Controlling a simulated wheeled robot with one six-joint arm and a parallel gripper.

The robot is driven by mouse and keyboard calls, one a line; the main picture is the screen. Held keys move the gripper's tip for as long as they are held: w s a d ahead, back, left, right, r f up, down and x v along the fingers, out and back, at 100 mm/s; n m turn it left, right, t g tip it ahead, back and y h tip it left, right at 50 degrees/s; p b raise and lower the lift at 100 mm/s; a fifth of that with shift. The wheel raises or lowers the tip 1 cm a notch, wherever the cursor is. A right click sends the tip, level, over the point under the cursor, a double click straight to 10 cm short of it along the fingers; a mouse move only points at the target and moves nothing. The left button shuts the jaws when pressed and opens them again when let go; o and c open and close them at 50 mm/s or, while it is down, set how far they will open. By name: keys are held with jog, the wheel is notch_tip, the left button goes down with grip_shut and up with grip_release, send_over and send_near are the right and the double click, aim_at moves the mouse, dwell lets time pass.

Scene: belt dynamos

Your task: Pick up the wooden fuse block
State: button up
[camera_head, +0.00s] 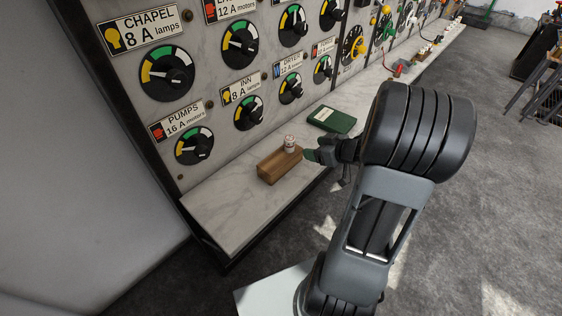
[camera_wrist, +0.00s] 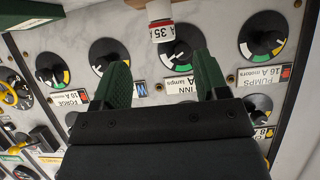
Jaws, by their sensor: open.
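The wooden fuse block (camera_head: 276,168) lies on the marble ledge below the dial panel, in the middle of the head view. A small white fuse with a red-marked label (camera_head: 290,143) stands upright at its right end, seemingly on the block. My gripper (camera_head: 312,155) is just right of the block, its green fingers pointing toward the panel; I cannot tell the exact gap. In the wrist view my gripper (camera_wrist: 161,62) is open, with nothing between its two green fingers.
A green book (camera_head: 331,120) lies on the marble ledge (camera_head: 226,205) behind my gripper. The upright panel with dials and labels (camera_head: 168,72) rises directly behind the ledge. The ledge is bare left of the block. Coloured handles (camera_head: 399,68) stand farther along the panel.

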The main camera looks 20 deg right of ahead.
aim_at(293, 146)
jog(key=x, duration=1)
jog(key=shift+w+a+f, duration=0.15)
jog(key=shift+w, duration=0.2)
jog(key=shift+c, duration=0.2)
grip_shut()
dwell(0.3)
